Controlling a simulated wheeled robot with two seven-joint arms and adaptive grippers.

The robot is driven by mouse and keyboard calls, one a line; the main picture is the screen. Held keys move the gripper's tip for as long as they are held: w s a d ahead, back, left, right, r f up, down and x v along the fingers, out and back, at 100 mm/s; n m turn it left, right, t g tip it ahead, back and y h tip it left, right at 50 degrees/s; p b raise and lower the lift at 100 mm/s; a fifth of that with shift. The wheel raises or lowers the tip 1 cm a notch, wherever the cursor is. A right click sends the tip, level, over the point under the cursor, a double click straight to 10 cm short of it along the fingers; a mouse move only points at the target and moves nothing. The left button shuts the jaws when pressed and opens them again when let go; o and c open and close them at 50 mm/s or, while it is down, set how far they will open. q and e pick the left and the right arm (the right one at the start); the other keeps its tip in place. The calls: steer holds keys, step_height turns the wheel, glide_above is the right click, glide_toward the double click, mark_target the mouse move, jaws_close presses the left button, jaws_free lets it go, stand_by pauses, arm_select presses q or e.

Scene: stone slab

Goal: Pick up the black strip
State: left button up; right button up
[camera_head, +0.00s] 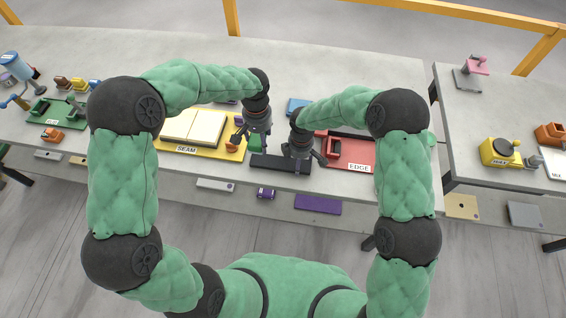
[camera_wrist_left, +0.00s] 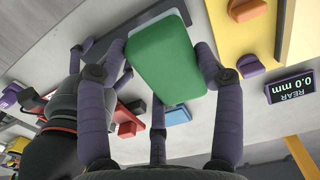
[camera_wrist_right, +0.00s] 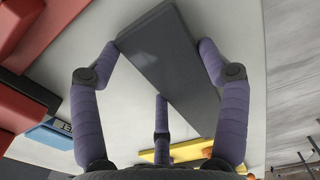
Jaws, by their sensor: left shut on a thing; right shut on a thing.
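The black strip (camera_head: 280,164) lies along the front of the slab in the head view. In the right wrist view, the strip (camera_wrist_right: 172,62) runs between the fingers of my right gripper (camera_head: 302,160), which is shut on it. The strip looks level and close to the slab; I cannot tell whether it is lifted. My left gripper (camera_head: 252,146) is near the strip's left part. In the left wrist view it is shut on a green block (camera_wrist_left: 166,58), with the dark strip (camera_wrist_left: 112,32) just beyond. The arms partly hide the contacts in the head view.
A yellow SEAM plate (camera_head: 220,153) with pale panels stands left, and a red EDGE fixture (camera_head: 350,151) right. A purple plate (camera_head: 318,204) and a light bar (camera_head: 215,184) lie on the lower front ledge. A second table (camera_head: 485,110) stands right beyond a gap.

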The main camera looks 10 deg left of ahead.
steer(key=shift+r, duration=0.4)
steer(key=r, duration=0.2)
steer(key=shift+s+r, duration=0.4)
steer(key=s, duration=1.7)
steer(key=shift+w+f, duration=0.45)
steer(key=shift+w, duration=2.3)
steer(key=shift+w+f, duration=0.45)
steer(key=shift+w, duration=2.3)
steer(key=shift+w+f, duration=0.45)
steer(key=shift+w, duration=2.3)
steer(key=shift+f, duration=0.45)
steer(key=o, duration=1.7)
steer(key=shift+c, duration=0.2)
